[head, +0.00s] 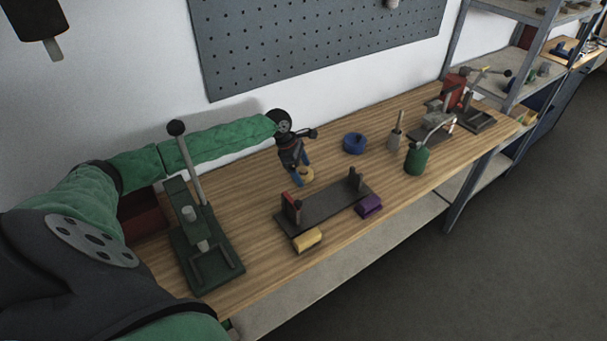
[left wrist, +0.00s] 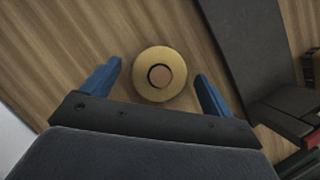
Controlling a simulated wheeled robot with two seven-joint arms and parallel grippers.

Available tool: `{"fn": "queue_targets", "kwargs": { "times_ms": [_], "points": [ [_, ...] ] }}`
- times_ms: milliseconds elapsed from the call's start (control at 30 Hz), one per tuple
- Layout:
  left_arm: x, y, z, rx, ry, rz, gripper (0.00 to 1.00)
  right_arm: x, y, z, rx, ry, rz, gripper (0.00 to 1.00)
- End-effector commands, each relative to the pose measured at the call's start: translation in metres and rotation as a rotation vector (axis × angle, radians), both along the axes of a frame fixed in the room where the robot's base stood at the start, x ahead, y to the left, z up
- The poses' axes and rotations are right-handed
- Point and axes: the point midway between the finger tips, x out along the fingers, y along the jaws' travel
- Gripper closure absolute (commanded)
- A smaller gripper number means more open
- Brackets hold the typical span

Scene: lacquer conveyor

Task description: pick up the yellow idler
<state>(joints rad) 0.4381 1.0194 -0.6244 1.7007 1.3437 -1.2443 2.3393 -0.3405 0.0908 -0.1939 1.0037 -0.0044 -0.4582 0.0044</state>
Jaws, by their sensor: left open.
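In the left wrist view the idler (left wrist: 160,74) lies flat, between and slightly beyond the blue fingertips. My left gripper (head: 302,175) is open, pointing down right at the idler; in the left wrist view its fingers (left wrist: 157,76) stand apart on either side, with gaps between them and the disc. In the head view the fingers partly cover the idler. My right gripper is not in view.
A dark fixture (head: 325,209) with two uprights stands close in front of the idler. A yellow block (head: 307,240) and a purple block (head: 369,205) lie at its front. A blue ring (head: 354,143) is to the right. A green lever press (head: 204,240) stands at the left.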

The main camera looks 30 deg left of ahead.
Motion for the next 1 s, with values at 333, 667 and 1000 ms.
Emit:
{"fn": "queue_targets", "kwargs": {
  "times_ms": [333, 667, 1000],
  "points": [
    [0.000, 0.000, 0.000, 0.000, 0.000, 0.000, 0.61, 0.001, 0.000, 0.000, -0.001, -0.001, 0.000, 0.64],
    [0.000, 0.000, 0.003, 0.001, -0.001, -0.001, 0.69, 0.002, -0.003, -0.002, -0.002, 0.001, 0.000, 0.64],
    [0.001, 0.001, 0.051, 0.001, -0.004, -0.002, 0.69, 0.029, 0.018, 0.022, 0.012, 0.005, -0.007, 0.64]
  ]
}}
